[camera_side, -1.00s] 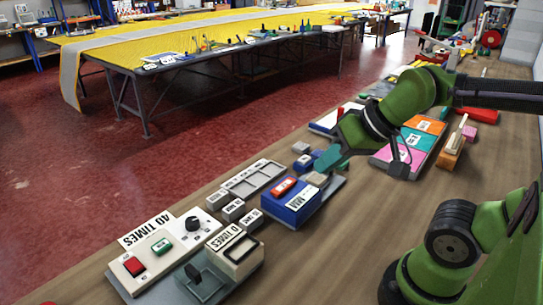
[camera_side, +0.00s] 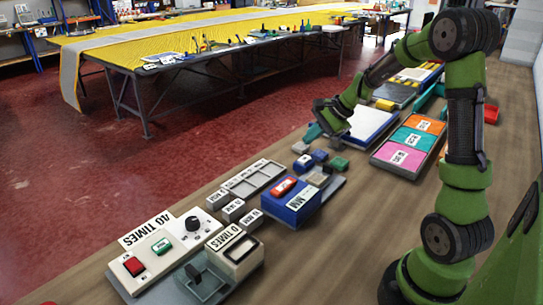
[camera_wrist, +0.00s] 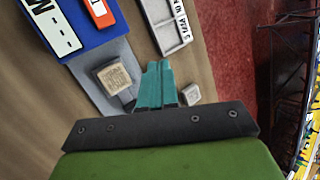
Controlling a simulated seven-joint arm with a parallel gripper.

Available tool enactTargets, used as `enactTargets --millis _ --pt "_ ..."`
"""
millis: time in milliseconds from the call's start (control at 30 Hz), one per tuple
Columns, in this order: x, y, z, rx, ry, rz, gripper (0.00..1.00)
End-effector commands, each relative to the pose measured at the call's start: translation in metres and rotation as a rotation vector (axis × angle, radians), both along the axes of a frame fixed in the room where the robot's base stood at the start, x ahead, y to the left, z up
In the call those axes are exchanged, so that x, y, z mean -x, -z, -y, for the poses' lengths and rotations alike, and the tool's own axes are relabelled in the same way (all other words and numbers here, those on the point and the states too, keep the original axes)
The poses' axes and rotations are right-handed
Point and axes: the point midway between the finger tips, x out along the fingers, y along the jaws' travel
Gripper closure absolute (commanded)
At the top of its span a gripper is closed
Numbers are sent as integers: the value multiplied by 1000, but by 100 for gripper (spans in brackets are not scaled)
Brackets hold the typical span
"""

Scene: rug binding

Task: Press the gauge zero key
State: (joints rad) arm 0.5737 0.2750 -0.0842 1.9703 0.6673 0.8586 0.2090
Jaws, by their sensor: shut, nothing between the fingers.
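The gauge is a blue box (camera_side: 292,204) with a white display panel marked MM, on a grey base plate. A red key (camera_side: 283,186) with a pale label sits on its top. In the wrist view the blue box (camera_wrist: 82,28) and red key (camera_wrist: 98,11) are at the upper left, cut off by the frame edge. My gripper (camera_side: 312,132) is beyond the gauge in the side view, apart from it. Its teal fingers (camera_wrist: 157,70) are shut and empty. A beige square block (camera_wrist: 115,77) on the grey plate lies left of the fingertips in the wrist view.
A grey compartment tray (camera_side: 252,179) and small labelled blocks stand left of the gauge. Blue and green blocks (camera_side: 338,163) lie behind it. A control box with a black knob (camera_side: 192,223) is at the front left. Coloured pads (camera_side: 398,154) lie to the right.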

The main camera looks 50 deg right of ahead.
Motion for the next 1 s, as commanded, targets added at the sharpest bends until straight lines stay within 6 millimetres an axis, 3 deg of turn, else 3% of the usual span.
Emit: enactTargets --millis 100,233,367,700,1000 --pt "-18 16 39 -100 177 20 100" --pt "-39 13 61 -177 305 71 100" --pt "-48 1 65 -210 354 108 100" --pt "-48 1 64 -223 368 104 100" --pt "-47 23 64 -224 366 102 100"
